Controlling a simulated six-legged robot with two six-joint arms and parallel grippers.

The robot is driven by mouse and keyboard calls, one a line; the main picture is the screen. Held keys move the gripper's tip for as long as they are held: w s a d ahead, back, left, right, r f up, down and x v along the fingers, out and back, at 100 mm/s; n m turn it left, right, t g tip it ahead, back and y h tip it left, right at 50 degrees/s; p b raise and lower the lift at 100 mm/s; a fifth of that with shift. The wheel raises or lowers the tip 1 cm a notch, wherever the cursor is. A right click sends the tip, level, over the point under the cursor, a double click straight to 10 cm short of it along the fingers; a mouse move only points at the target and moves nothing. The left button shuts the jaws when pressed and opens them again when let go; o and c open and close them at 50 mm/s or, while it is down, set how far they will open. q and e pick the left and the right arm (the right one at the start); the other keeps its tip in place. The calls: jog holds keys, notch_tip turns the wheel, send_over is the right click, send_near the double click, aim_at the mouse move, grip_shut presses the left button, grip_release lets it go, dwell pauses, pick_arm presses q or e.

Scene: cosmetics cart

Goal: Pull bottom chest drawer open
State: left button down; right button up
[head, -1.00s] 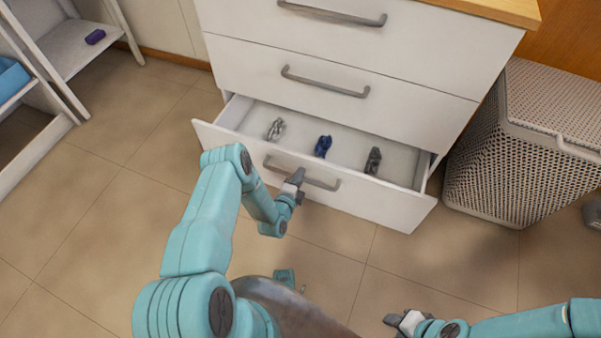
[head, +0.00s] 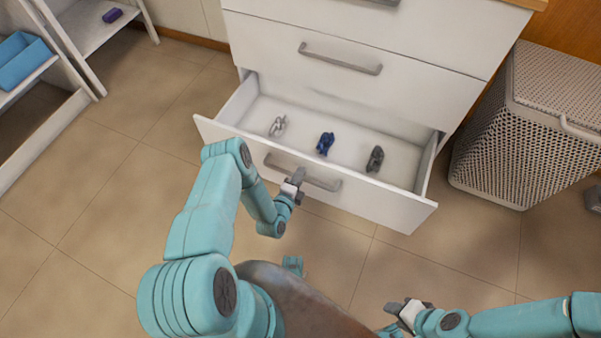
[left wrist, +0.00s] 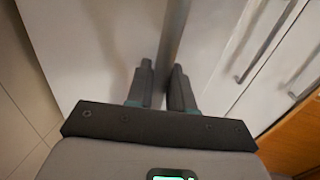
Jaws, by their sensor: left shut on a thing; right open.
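The bottom drawer (head: 390,208) of the white chest (head: 270,62) stands well open, its inside showing. Its grey bar handle (head: 322,184) is on the front panel. My left gripper (head: 297,180) is shut on this handle near its middle. In the left wrist view the two dark fingers (left wrist: 162,85) sit on either side of the handle bar (left wrist: 174,40). My right gripper (head: 395,309) is open and empty, low in the head view, away from the chest.
In the drawer lie a light grey item (head: 278,125), a blue item (head: 325,144) and a dark grey item (head: 375,159). A woven hamper (head: 515,130) stands right of the chest. A white shelf (head: 85,35) stands at the left.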

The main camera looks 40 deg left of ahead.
pick_arm(q)
jog(key=shift+s, duration=0.2)
dwell(0.3)
jog(key=c, duration=1.1)
grip_release()
jog(key=shift+c, duration=0.2)
jog(key=shift+s+d, duration=0.1)
jog(key=shift+s, duration=0.05)
jog(key=p+v, duration=0.4)
jog(key=v, duration=1.2)
jog(key=shift+r, duration=0.1)
